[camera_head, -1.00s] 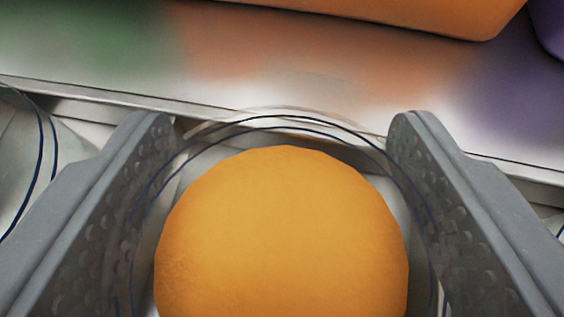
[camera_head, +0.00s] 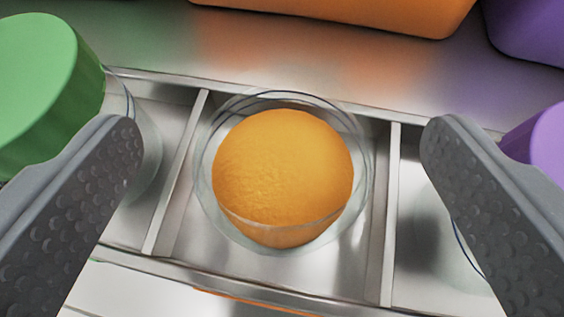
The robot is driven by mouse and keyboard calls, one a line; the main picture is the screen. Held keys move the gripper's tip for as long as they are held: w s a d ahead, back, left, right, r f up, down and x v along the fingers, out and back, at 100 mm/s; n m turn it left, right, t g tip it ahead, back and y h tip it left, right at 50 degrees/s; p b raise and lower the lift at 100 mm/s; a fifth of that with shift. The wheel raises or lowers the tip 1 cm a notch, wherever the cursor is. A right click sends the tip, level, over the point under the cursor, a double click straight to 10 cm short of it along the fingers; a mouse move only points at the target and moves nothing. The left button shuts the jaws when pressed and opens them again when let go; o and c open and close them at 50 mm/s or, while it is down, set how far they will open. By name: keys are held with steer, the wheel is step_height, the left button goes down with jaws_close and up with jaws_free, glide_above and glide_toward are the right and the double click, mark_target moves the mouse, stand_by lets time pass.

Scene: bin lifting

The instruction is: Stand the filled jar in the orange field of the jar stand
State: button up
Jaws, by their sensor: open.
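A clear glass jar (camera_head: 362,190) with an orange ball-like filling (camera_head: 283,172) stands in the middle compartment of the metal jar stand (camera_head: 392,215). An orange strip shows at the stand's front edge below that compartment. My gripper (camera_head: 281,140) is open, with one grey finger on each side of the jar, clear of it and above the stand. The jar's lower part is seen only through glass and past its filling.
A jar with a green top (camera_head: 45,85) stands in the left compartment, close to my left finger. A purple object (camera_head: 540,150) is at right, partly behind my right finger. Orange (camera_head: 350,12) and purple (camera_head: 525,30) bins stand behind.

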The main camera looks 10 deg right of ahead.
steer(key=d+v, duration=0.1)
steer(key=v, duration=0.6)
steer(key=s+a+r+n+t+y, duration=0.1)
steer(key=s+r, duration=0.1)
steer(key=r, duration=1.1)
steer(key=s+a+r+t+y, duration=0.1)
steer(key=a+r, duration=0.1)
steer(key=r, duration=1)
steer(key=s+d+r, duration=0.2)
steer(key=s+r, duration=0.4)
steer(key=r, duration=0.2)
steer(key=s+d+r+t, duration=0.1)
steer(key=s+r, duration=0.5)
steer(key=r, duration=0.3)
steer(key=shift+d+h+p, duration=0.3)
steer(key=shift+d+p, duration=0.05)
steer(key=shift+d, duration=0.05)
